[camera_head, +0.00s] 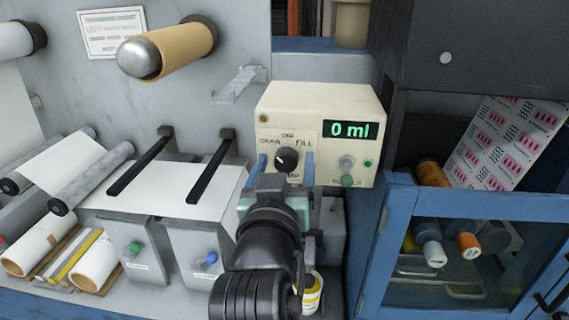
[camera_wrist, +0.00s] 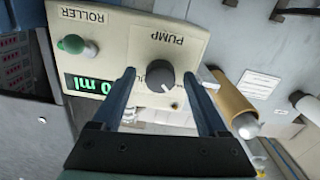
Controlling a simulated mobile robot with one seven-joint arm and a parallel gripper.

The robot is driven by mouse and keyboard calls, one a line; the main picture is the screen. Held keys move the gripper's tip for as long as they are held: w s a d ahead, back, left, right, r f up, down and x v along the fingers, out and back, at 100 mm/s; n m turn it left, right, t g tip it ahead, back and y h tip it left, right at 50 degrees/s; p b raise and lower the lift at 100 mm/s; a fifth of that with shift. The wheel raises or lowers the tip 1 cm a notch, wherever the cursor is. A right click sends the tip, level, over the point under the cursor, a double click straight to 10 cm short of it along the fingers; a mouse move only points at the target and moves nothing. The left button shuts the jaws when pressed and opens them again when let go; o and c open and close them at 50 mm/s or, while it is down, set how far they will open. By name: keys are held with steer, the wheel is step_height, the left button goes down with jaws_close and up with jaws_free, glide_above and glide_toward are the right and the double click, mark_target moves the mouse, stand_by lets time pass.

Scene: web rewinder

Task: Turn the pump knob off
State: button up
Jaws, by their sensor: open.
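The pump knob (camera_head: 287,158) is a round black dial on the front of a cream control box (camera_head: 310,102). Labels around it read DRAIN at left, OFF at top and FILL at right. Its white mark seems to point up and left, towards DRAIN. My gripper (camera_head: 284,170) is open in front of the box, one blue finger on each side of the knob. In the wrist view, upside down, the knob (camera_wrist: 160,76) shows between the fingertips of my gripper (camera_wrist: 159,74). I cannot tell whether the fingers touch it.
The green display (camera_head: 348,130) reads 0 ml. A brown roll (camera_head: 175,48) juts out at upper left. A blue-framed cabinet (camera_head: 400,225) stands at right.

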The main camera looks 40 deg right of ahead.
jaws_close()
steer(key=shift+f+m+b, duration=0.1)
steer(key=shift+m+b, duration=0.2)
steer(key=shift+b, duration=0.1)
steer(key=m+b, duration=0.3)
steer(key=shift+f+m, duration=0.1)
steer(key=shift+m, duration=0.2)
steer(key=shift+m+b, duration=1.9)
steer(key=shift+m, duration=0.4)
jaws_free()
